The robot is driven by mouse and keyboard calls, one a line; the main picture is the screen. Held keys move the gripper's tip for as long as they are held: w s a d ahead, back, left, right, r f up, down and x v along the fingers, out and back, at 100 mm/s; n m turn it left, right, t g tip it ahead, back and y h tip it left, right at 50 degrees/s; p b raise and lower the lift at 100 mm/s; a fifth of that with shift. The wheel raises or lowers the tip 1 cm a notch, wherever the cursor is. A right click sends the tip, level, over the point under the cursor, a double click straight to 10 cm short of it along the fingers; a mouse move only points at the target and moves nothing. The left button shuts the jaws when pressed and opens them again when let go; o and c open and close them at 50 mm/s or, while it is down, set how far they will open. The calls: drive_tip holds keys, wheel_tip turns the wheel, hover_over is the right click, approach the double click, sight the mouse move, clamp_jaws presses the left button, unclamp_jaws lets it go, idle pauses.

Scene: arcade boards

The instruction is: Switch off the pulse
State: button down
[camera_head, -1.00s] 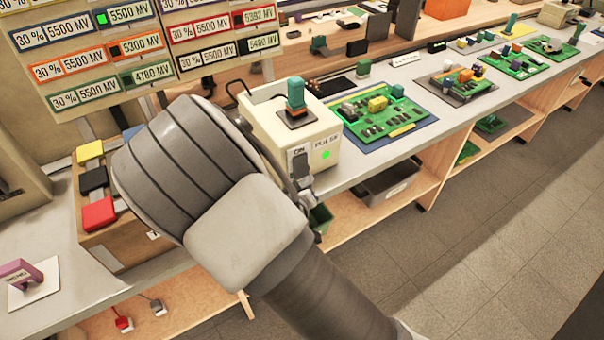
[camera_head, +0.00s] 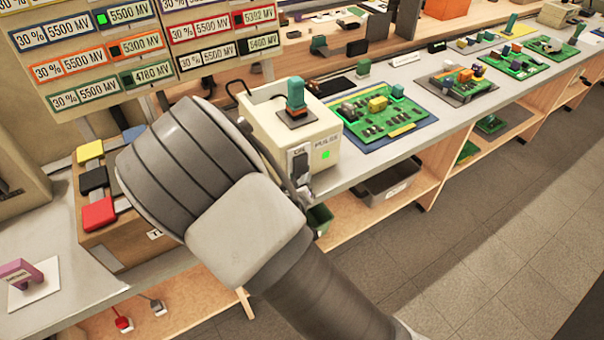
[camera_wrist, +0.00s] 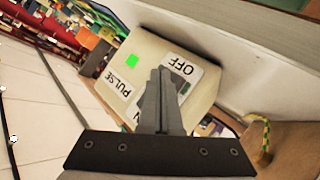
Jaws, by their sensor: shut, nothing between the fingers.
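The pulse box (camera_head: 280,125) is a cream box on the bench with a teal-handled part on top. Its front has a PULSE label, a lit green square (camera_head: 325,155) and a dark switch (camera_head: 300,166). In the wrist view the box (camera_wrist: 146,56) shows the lit green square (camera_wrist: 132,61), the PULSE label and an OFF label (camera_wrist: 181,67); another label is partly covered. My gripper (camera_wrist: 160,72) is shut and empty, its fingertips in front of the box face beside the OFF label. The switch is hidden behind the fingers there, so contact cannot be told.
A green circuit board (camera_head: 385,112) lies on a blue mat right of the box. A carton with yellow, black and red blocks (camera_head: 98,212) stands left of my arm. Display panels (camera_head: 130,45) hang behind. A grey bin (camera_head: 388,185) sits below the bench.

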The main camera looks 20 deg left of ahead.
drive_tip(key=shift+w+a, duration=0.15)
drive_tip(key=shift+a, duration=0.05)
idle(0.4)
drive_tip(key=shift+s+d+r, duration=0.15)
drive_tip(key=shift+s+d, duration=0.45)
drive_tip(key=shift+d, duration=0.05)
drive_tip(key=s+d, duration=0.1)
drive_tip(key=d, duration=0.1)
drive_tip(key=s+d, duration=0.1)
drive_tip(key=s, duration=0.1)
drive_tip(key=shift+s+d+r, duration=0.1)
drive_tip(key=shift+d+r, duration=0.3)
idle(0.4)
